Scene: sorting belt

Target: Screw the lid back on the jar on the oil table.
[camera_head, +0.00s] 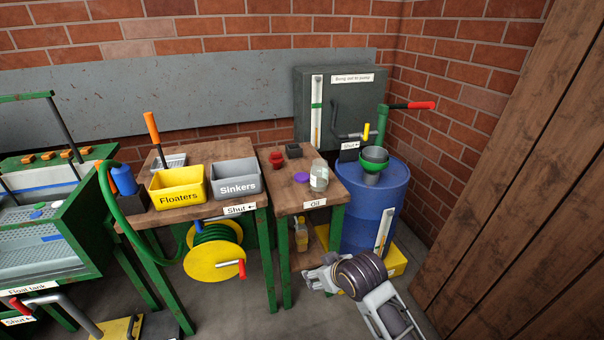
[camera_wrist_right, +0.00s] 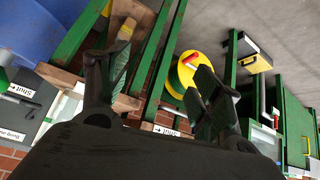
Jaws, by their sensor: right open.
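The clear jar (camera_head: 319,177) stands upright near the right side of the oil table (camera_head: 289,196) in the head view. A flat purple disc (camera_head: 302,177), which looks like the lid, lies on the tabletop just left of the jar, apart from it. My right gripper (camera_head: 318,276) is low in front of the table, to the right of its front leg and below the tabletop. In the right wrist view its two fingers (camera_wrist_right: 155,88) are spread with nothing held between them. I cannot make out the jar or disc in that view. My left gripper is not in view.
A red object (camera_head: 277,159) and a dark block (camera_head: 293,151) stand at the table's back. A blue drum (camera_head: 371,205) with a green funnel is close on the right. Yellow (camera_head: 178,187) and grey (camera_head: 235,178) bins stand left. A bottle (camera_head: 301,236) is on the lower shelf.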

